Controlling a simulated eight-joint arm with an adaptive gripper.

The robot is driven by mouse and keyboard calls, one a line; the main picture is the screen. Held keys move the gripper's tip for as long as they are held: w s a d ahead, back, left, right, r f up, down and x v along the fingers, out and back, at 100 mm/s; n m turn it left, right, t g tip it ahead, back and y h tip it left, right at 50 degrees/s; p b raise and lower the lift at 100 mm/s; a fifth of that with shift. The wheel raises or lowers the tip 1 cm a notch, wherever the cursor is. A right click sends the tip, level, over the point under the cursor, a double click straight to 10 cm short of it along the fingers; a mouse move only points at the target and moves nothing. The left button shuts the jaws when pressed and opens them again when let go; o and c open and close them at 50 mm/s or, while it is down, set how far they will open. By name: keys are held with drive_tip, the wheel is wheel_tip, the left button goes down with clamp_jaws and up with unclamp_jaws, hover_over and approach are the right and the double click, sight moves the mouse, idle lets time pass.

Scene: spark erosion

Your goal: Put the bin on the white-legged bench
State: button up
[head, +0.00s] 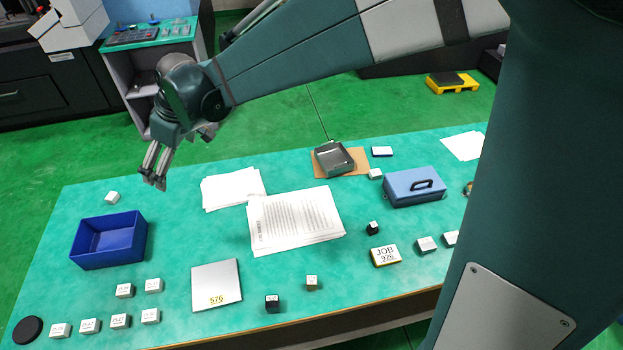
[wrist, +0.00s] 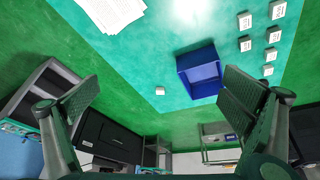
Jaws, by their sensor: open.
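The bin is an open blue box (head: 108,245), upright at the left end of the teal tabletop (head: 175,242). In the wrist view the bin (wrist: 188,76) lies between my spread fingers, nearer the right one. My gripper (head: 154,178) is open and empty, held above the far left edge of the table and apart from the bin; its fingers also show in the wrist view (wrist: 162,102). A teal-topped bench with pale side panels (head: 118,75) stands behind at upper left. I cannot tell whether it is the white-legged bench.
A small white block (head: 112,197) sits just behind the bin. Several labelled blocks (head: 124,290) and a black disc (head: 28,329) lie in front. Papers (head: 233,188) and a blue cash box (head: 414,187) are to the right. Green floor separates table and rear bench.

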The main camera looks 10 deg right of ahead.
drive_tip(key=s+d+r+m+t, duration=0.1)
drive_tip(key=s+d+r+m, duration=0.15)
drive_tip(key=d, duration=0.55)
drive_tip(key=s+d+r+m+t+h, duration=0.1)
drive_tip(key=s+d+r, duration=0.15)
drive_tip(key=d, duration=0.65)
drive_tip(key=s+d+r+m, duration=0.2)
drive_tip(key=s+d, duration=0.1)
drive_tip(key=d, duration=0.5)
drive_tip(key=s+d+f+m+t+h, duration=0.2)
drive_tip(key=s+d+m, duration=0.5)
drive_tip(key=s+d, duration=0.9)
drive_tip(key=d+f+h, duration=0.1)
drive_tip(key=d, duration=0.2)
drive_tip(key=shift+d+f+t, duration=0.15)
drive_tip(key=shift+d+t, duration=0.05)
drive_tip(key=shift+t, duration=0.1)
drive_tip(key=shift+f, duration=0.2)
